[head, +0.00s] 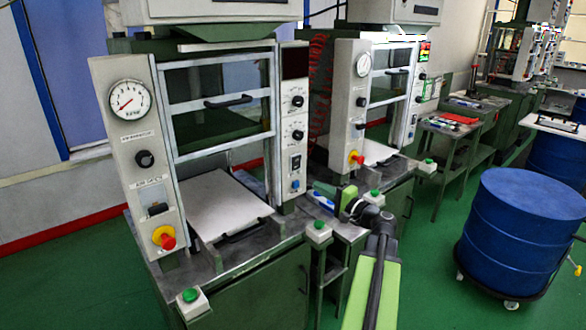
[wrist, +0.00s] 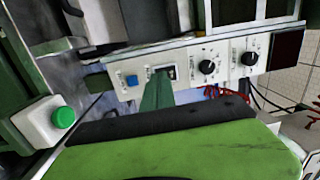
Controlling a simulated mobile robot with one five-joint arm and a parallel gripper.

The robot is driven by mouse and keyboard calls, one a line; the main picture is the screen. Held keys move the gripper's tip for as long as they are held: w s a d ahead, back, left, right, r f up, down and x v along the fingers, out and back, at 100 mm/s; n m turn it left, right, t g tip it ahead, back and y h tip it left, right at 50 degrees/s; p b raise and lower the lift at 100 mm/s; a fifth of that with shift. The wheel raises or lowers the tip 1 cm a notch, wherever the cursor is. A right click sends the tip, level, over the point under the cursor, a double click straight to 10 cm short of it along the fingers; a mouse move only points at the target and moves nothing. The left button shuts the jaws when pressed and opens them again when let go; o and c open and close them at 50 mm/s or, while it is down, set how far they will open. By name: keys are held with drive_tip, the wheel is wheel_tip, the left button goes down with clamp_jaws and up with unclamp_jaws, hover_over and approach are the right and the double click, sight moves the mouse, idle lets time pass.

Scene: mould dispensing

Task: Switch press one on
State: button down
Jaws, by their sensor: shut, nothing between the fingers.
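Press one (head: 215,120) is the nearest press, at left in the head view. Its right control panel (head: 293,120) carries a dark display (head: 295,62), two black knobs, a small rocker switch (head: 295,163) and a blue button (head: 295,184). In the wrist view the panel runs across the top, with the switch (wrist: 167,72) between the blue button (wrist: 132,80) and the knobs. My gripper (head: 346,198) is right of the panel in the head view. In the wrist view its narrow green tip (wrist: 157,90) is shut and points at the switch, partly covering it. I cannot tell whether they touch.
A green button box (head: 318,231) sits at the press table's front corner; it also shows at left in the wrist view (wrist: 48,122). A second press (head: 375,100) with a lit display stands behind. A blue drum (head: 520,240) stands at right. Green floor is free between.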

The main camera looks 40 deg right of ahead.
drive_tip(key=shift+m+t+h, duration=0.4)
drive_tip(key=shift+m+h, duration=0.2)
drive_tip(key=shift+h, duration=0.1)
drive_tip(key=s+d, duration=0.1)
drive_tip(key=s+d+r, duration=0.1)
drive_tip(key=d, duration=0.1)
drive_tip(key=shift+d+r, duration=0.15)
drive_tip(key=shift+r, duration=0.05)
drive_tip(key=shift+w, duration=0.1)
drive_tip(key=p, duration=0.2)
approach(297, 159)
drive_tip(key=w, duration=0.4)
drive_tip(key=w+r, duration=0.1)
drive_tip(key=w, duration=0.1)
drive_tip(key=shift+w+d, duration=0.35)
drive_tip(key=shift+w, duration=0.05)
drive_tip(key=shift+w+a+r, duration=0.2)
drive_tip(key=shift+s+d+f, duration=0.1)
drive_tip(key=shift+d, duration=0.05)
drive_tip(key=s+r+p, duration=0.2)
drive_tip(key=s, duration=1.2)
drive_tip(key=shift+a, duration=0.5)
